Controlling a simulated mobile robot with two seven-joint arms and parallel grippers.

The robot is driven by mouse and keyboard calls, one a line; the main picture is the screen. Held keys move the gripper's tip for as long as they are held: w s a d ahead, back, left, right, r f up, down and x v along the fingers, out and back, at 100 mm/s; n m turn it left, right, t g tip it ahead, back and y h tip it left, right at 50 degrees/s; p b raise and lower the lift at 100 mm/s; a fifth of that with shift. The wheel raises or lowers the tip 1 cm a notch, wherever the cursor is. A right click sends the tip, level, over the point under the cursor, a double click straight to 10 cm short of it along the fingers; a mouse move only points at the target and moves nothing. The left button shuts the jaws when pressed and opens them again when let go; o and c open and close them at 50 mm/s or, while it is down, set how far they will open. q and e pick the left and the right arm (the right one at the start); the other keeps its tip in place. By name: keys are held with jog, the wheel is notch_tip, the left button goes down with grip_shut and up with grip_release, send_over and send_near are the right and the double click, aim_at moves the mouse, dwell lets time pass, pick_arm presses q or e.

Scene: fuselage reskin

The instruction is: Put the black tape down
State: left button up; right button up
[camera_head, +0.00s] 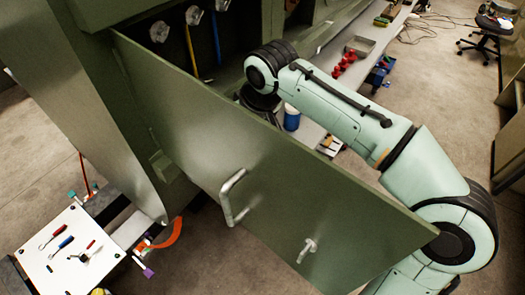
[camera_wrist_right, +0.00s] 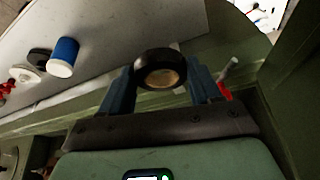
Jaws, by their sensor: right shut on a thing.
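The black tape (camera_wrist_right: 141,82) is a dark ring with a tan core. In the right wrist view it sits between the two blue-grey fingers of my right gripper (camera_wrist_right: 161,78), which is shut on it. A light grey work surface (camera_wrist_right: 125,30) lies beyond the tape; I cannot tell how high the tape is above it. In the head view my right arm reaches behind a green door panel, which hides the gripper and the tape. My left gripper shows in neither view.
The open green door (camera_head: 230,150) with metal handles fills the middle of the head view. A white tool board (camera_head: 70,250) is at lower left.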

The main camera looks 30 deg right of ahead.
notch_tip(320, 180, down, 13)
jog(key=shift+s+r+b, duration=0.1)
jog(key=shift+s+b, duration=0.05)
jog(key=shift+b, duration=1.05)
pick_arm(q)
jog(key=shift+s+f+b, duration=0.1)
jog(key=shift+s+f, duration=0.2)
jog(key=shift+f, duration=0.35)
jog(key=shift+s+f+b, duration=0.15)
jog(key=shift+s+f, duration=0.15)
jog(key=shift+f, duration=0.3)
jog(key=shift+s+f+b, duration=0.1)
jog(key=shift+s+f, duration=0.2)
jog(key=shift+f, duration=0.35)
pick_arm(e)
jog(key=shift+f, duration=2.7)
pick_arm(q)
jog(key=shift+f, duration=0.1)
pick_arm(e)
jog(key=shift+f, duration=0.1)
jog(key=o, duration=1)
jog(key=shift+s+r, duration=0.1)
jog(key=shift+r, duration=0.45)
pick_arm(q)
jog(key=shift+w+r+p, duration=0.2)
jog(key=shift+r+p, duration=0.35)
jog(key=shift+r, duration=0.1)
pick_arm(e)
jog(key=v, duration=1.1)
jog(key=shift+r, duration=0.1)
